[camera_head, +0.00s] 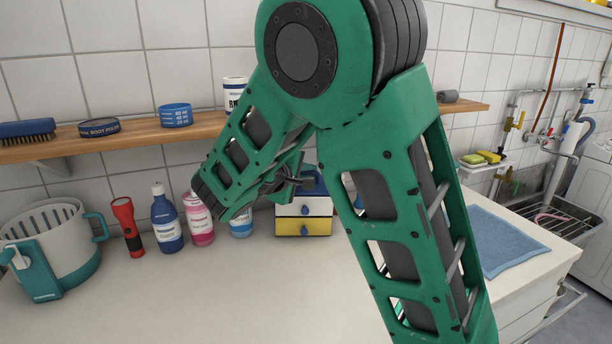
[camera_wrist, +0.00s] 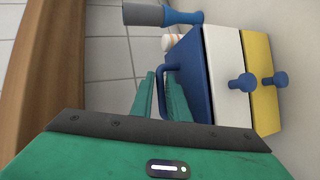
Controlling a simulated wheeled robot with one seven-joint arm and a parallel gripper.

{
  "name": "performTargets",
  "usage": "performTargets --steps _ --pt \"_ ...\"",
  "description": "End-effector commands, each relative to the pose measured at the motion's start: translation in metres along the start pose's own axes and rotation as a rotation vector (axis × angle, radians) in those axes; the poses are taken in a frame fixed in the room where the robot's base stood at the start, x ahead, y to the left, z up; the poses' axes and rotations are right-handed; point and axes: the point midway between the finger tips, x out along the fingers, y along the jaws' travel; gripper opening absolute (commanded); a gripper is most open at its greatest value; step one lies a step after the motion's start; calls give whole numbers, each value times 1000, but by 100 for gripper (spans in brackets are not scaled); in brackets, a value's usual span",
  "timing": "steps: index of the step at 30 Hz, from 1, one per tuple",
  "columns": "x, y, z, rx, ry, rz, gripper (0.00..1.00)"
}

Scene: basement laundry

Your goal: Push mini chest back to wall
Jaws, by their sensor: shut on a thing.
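The mini chest (camera_head: 303,226) stands upright on the counter in front of the tiled wall. It has a blue body, a white drawer over a yellow drawer, blue knobs and a blue handle on top. My gripper (camera_head: 287,184) is at its top, partly hidden by my arm. In the wrist view the chest (camera_wrist: 226,75) appears on its side, and my gripper (camera_wrist: 163,97) is shut on the blue top handle (camera_wrist: 163,78). I cannot tell how wide the gap behind the chest is.
Left of the chest stand several bottles, including a pink one (camera_head: 201,222) and a blue one (camera_head: 166,220), a red torch (camera_head: 128,228) and a white-teal basket (camera_head: 57,243). A wooden shelf (camera_head: 130,136) runs above. A blue towel (camera_head: 496,240) lies at right. The front counter is clear.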

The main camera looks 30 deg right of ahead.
Motion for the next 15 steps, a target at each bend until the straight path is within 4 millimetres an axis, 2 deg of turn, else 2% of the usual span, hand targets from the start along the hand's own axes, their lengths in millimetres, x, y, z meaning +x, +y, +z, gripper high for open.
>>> performTargets --steps 9,15 --pt "-3 -4 -13 1 2 -4 0" --pt "-3 -5 -14 0 1 -5 0"
